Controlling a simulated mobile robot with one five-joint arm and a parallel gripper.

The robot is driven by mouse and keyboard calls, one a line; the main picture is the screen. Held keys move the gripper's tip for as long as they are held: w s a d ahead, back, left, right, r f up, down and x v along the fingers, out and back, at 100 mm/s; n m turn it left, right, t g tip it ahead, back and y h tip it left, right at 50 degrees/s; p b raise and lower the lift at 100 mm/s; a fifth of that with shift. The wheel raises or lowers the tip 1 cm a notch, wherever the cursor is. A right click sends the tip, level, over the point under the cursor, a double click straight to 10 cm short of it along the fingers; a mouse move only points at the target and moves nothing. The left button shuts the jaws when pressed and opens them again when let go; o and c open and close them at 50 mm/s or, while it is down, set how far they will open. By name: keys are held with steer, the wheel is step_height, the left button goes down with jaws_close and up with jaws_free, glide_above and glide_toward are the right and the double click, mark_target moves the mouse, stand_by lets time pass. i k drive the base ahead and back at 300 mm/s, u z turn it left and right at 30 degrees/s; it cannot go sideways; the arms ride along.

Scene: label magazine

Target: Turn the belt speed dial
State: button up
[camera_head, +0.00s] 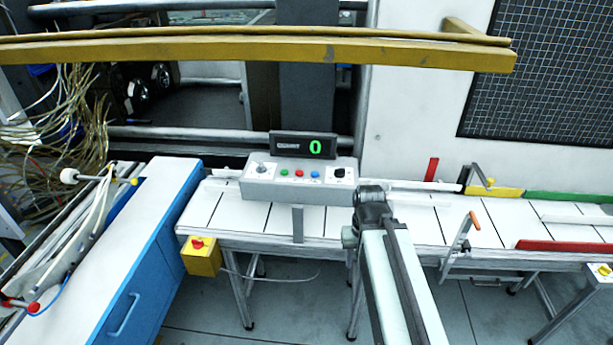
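A grey control box (298,184) stands on the white conveyor. Its sloping face carries a silver knob (261,168) at the left, several coloured buttons in the middle, and a black dial (338,172) on a white plate at the right. The labels are too small to read, so I cannot tell which one is the belt speed dial. A black display (303,146) behind the box shows a green 0. My gripper (371,196) is at the dark end of my arm, just right of and in front of the box, apparently clear of the dial. Its fingers cannot be made out.
A yellow beam (260,52) crosses above the conveyor (440,222). A grey upright post (297,222) stands before the box. A yellow emergency-stop box (201,257) hangs at the conveyor's left end. A blue cabinet (135,285) is at the left. An orange-handled lever (462,238) stands at the right.

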mark_target(339, 172)
steer(key=k, duration=1.35)
steer(key=u, duration=0.15)
steer(key=i, duration=0.85)
steer(key=u, duration=0.9)
steer(key=i, duration=0.65)
steer(key=u, duration=0.45)
steer(key=k, duration=0.9)
steer(key=u, duration=0.2)
steer(key=i, duration=0.9)
steer(key=z, duration=0.15)
